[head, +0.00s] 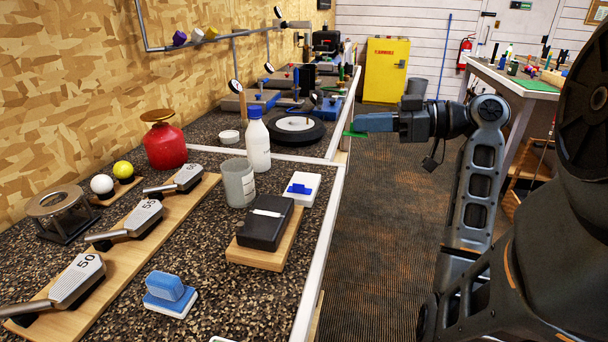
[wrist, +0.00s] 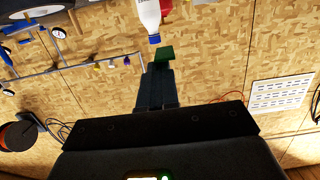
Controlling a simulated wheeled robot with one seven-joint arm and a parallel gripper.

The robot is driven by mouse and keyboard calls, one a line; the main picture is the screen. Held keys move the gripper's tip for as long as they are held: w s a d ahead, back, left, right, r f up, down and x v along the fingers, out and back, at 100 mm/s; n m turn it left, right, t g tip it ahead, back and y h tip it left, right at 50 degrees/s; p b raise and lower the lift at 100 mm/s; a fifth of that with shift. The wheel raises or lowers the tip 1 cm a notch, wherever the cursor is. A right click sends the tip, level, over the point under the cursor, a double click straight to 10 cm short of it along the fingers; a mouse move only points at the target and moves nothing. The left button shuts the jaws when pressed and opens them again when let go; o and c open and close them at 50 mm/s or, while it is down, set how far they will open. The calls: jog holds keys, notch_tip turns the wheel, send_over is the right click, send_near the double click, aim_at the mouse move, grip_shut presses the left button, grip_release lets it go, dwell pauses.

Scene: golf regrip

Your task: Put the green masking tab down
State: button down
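My gripper (head: 360,122) is stretched out past the right edge of the workbench (head: 331,200), over the floor side. A green masking tab (head: 353,133) shows at its fingertips in the head view. In the wrist view the green tab (wrist: 165,54) sits at the end of my gripper's dark fingers (wrist: 157,75), which are close together on it. The tab is held clear of the bench top, and part of it is hidden by the fingers.
A white bottle (head: 257,140), a grey cup (head: 237,182), a white box with a blue piece (head: 302,189) and a black box on a wooden block (head: 265,225) stand near the bench edge. A round black turntable (head: 295,130) lies behind.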

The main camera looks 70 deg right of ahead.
send_over(317, 178)
notch_tip(317, 178, down, 6)
jog(key=shift+r+p, duration=0.1)
jog(key=shift+p, duration=0.35)
jog(key=shift+f, duration=2)
jog(key=shift+f, duration=0.2)
jog(key=c, duration=1.4)
grip_release()
jog(key=shift+r, duration=0.15)
jog(key=shift+r, duration=0.15)
jog(key=s+d+r+b, duration=0.1)
jog(key=s, duration=1.1)
jog(key=shift+r, duration=0.3)
